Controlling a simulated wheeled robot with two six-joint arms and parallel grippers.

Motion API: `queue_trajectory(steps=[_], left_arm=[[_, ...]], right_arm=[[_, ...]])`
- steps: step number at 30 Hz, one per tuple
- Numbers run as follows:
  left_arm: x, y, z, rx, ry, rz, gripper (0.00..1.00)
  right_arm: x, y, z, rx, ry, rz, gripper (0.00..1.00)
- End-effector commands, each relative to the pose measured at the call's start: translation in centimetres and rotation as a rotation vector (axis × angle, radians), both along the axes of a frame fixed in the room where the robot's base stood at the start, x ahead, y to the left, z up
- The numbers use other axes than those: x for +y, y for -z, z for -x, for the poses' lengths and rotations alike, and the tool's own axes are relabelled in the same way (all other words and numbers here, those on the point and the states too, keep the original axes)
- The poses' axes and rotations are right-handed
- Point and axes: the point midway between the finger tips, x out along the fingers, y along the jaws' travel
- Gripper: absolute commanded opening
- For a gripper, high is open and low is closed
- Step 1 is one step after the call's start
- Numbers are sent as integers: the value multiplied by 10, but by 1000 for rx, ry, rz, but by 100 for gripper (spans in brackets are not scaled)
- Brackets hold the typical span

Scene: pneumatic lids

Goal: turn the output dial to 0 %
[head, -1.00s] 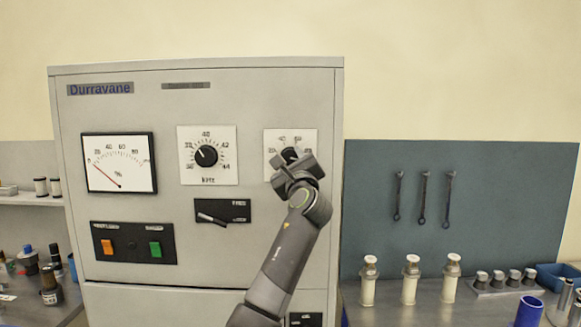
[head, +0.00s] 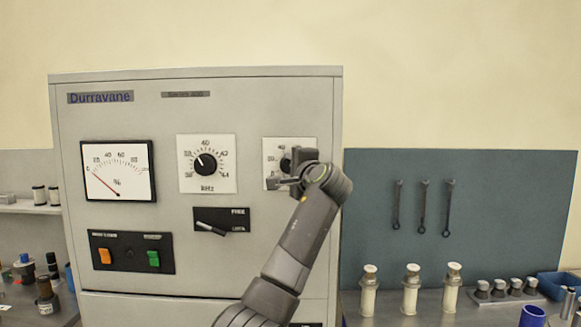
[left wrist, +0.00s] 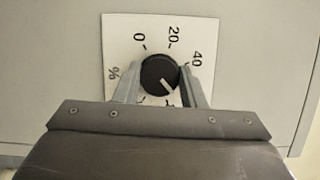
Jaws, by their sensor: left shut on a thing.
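The output dial (head: 285,163) is a round black knob on a white scale plate at the right of the cabinet front, partly hidden by my gripper in the head view. In the left wrist view the knob (left wrist: 155,72) shows close up, with marks 0, 20 and 40 and a % sign. Its white pointer line slants to the lower right of that view, away from the 0; the mark it faces is hidden. My left gripper (left wrist: 161,76) is shut on the knob, one finger on each side. My right gripper is not in view.
The grey cabinet (head: 230,270) also bears a % meter (head: 120,160) with its needle near 0, a kHz dial (head: 205,163), a black lever (head: 211,228), and orange (head: 105,256) and green (head: 153,258) buttons. Benches with small parts stand at both sides.

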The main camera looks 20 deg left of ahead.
Motion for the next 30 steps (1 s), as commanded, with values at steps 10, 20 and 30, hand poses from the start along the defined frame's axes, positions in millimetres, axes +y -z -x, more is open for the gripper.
queue_trajectory(steps=[10,20,30], left_arm=[[1,-1,0,-87,-2,319,14],[1,-1,0,-174,-3,621,14],[2,-1,0,-264,-4,931,14]], right_arm=[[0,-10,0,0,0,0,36],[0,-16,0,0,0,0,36],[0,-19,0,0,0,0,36]])
